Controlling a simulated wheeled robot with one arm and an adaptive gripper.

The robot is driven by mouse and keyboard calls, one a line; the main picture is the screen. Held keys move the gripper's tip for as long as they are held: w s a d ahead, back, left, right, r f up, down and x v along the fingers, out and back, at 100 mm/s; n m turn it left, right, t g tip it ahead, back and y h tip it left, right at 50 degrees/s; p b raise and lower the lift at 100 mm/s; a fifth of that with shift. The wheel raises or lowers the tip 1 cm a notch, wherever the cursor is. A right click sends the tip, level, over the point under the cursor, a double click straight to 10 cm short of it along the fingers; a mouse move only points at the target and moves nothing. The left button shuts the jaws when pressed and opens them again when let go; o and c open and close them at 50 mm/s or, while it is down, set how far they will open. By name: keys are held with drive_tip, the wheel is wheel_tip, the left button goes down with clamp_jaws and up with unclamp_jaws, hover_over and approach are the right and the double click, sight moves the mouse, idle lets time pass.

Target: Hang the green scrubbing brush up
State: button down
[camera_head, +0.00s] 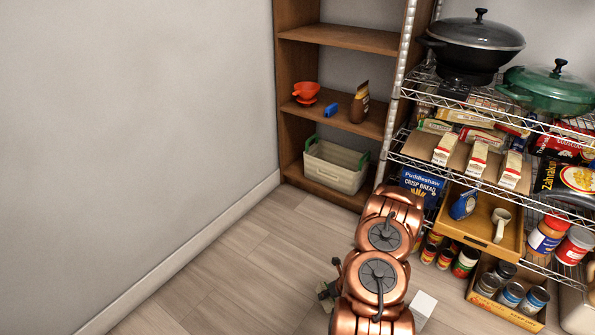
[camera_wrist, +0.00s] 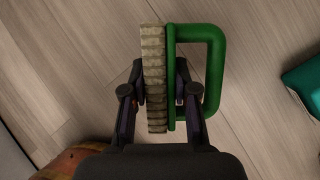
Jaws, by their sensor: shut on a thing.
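The green scrubbing brush (camera_wrist: 215,72) shows large in the wrist view, with a green loop handle on the right and a pale bristle block (camera_wrist: 153,85) on the left. My gripper (camera_wrist: 161,88) is shut on it, one finger on the bristle side and one reaching through the handle loop. The brush is held above the wood floor. In the head view the gripper end is small and partly hidden by my copper arm, low in the picture, left of the arm. I cannot make out a hook.
The wire rack (camera_head: 402,92) with pans, food boxes and jars stands at right. A brown shelf (camera_head: 345,38) with a white bin (camera_head: 335,167) stands behind. The floor at left is clear.

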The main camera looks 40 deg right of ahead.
drive_tip(key=w+d+r+n+h+p, duration=0.1)
drive_tip(key=w+d+r+p, duration=0.1)
drive_tip(key=w+d+r, duration=0.3)
drive_tip(key=w+d+r+p, duration=0.3)
drive_tip(key=d+r, duration=0.4)
drive_tip(key=d, duration=0.1)
drive_tip(key=w+d+r+n+h+p, duration=0.1)
drive_tip(key=w+d+r+n+p, duration=0.3)
drive_tip(key=r, duration=0.7)
drive_tip(key=w+d+r+n+h+p, duration=0.1)
drive_tip(key=w+d+r+p, duration=0.35)
drive_tip(key=r, duration=0.75)
drive_tip(key=w+d+r+n+h+p, duration=0.1)
drive_tip(key=w+d+r+n+p, duration=0.15)
drive_tip(key=w+d+r, duration=0.6)
drive_tip(key=w+a+r+n+t+y+p, duration=0.1)
drive_tip(key=r+n+t+p, duration=0.3)
drive_tip(key=r, duration=2.1)
drive_tip(key=a+r+n+t+y+p, duration=0.2)
drive_tip(key=r+n+p, duration=0.6)
drive_tip(key=r, duration=1.7)
drive_tip(key=shift+w+a+t+p, duration=0.15)
drive_tip(key=shift+w+t+p, duration=0.25)
drive_tip(key=shift+t+p, duration=0.55)
drive_tip(key=shift+a+r, duration=0.15)
drive_tip(key=shift+r, duration=0.35)
drive_tip(key=shift+a+r+n+t+p, duration=0.15)
drive_tip(key=shift+r+n+t+p, duration=0.15)
drive_tip(key=shift+r, duration=0.15)
